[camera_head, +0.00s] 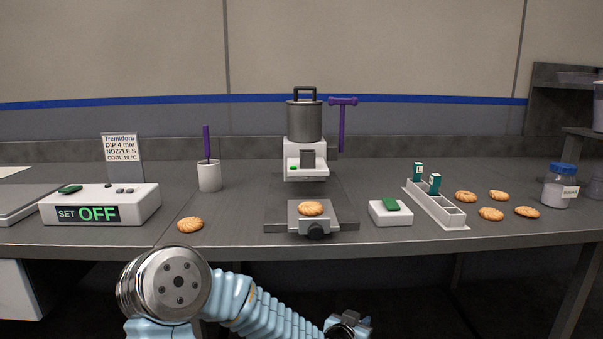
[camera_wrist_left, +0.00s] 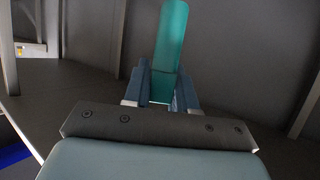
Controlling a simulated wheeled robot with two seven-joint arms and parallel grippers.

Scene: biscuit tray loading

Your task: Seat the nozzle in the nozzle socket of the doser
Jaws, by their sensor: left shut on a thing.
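The doser (camera_head: 305,146) stands at the back middle of the table, a white body under a grey lidded hopper. Its nozzle socket looks like the dark recess (camera_head: 307,158) in the front; I cannot make out its inside. My left gripper (camera_wrist_left: 161,98) is shut on a teal nozzle (camera_wrist_left: 170,38), which sticks out beyond the fingers in the left wrist view. In the head view my left arm is low, in front of the table edge, and the held nozzle does not show. Two dark teal nozzles (camera_head: 435,184) stand in a white rack (camera_head: 459,223). My right gripper is not in view.
A biscuit (camera_head: 311,208) lies on the doser's platform (camera_head: 334,222). A white block with a green top (camera_head: 390,215) stands right of it. Loose biscuits, a jar (camera_head: 559,187), a purple lever (camera_head: 342,125), a white cup (camera_head: 209,177) and an "OFF" box (camera_head: 140,205) are around. A card reads "NOZZLE S".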

